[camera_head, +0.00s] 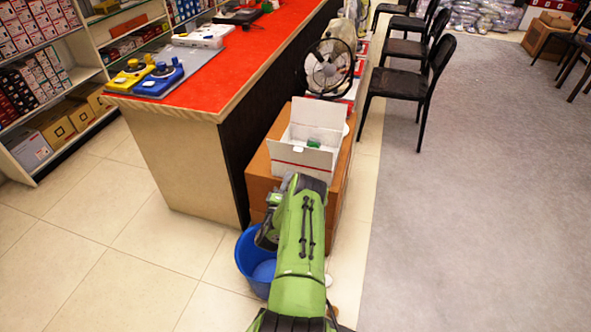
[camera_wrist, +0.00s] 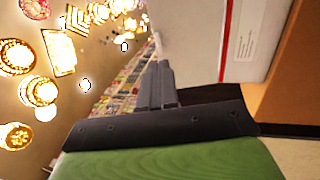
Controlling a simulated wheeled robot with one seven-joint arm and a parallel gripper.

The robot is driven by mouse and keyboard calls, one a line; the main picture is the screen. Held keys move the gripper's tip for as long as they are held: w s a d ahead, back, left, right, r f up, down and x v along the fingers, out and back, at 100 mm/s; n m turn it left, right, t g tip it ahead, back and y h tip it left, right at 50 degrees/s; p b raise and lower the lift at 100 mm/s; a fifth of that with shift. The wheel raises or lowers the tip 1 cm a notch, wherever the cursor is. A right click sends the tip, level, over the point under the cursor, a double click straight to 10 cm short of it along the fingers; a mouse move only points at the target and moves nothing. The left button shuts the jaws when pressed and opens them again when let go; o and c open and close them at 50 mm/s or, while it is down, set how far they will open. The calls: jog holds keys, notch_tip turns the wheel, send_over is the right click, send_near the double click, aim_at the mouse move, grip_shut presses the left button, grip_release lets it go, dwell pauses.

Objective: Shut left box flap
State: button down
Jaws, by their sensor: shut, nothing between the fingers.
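A white box (camera_head: 297,155) with a red stripe stands open on a brown carton in the head view. Its back flap (camera_head: 318,113) stands up, and a small green thing (camera_head: 313,143) shows at its opening. I cannot clearly make out the left flap there. My green arm reaches up to the front of the box, and my fingertips are hidden in that view. In the wrist view my gripper (camera_wrist: 164,70) is shut and empty. The white box wall (camera_wrist: 252,40) is close at its right, and a thin white edge shows just beyond the fingertips; contact cannot be told.
The brown carton (camera_head: 258,178) stands against the dark side of the red-topped counter (camera_head: 240,60). A blue bucket (camera_head: 247,255) is on the floor left of my arm. A fan (camera_head: 329,67) stands behind the box, with black chairs (camera_head: 408,55) beyond. Floor at left is clear.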

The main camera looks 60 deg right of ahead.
aim_at(299, 152)
jog(key=b+x, duration=0.2)
jog(key=x, duration=0.6)
jog(key=shift+d+r, duration=0.1)
jog(key=shift+r, duration=0.1)
jog(key=shift+s+r, duration=0.1)
jog(key=shift+s, duration=0.05)
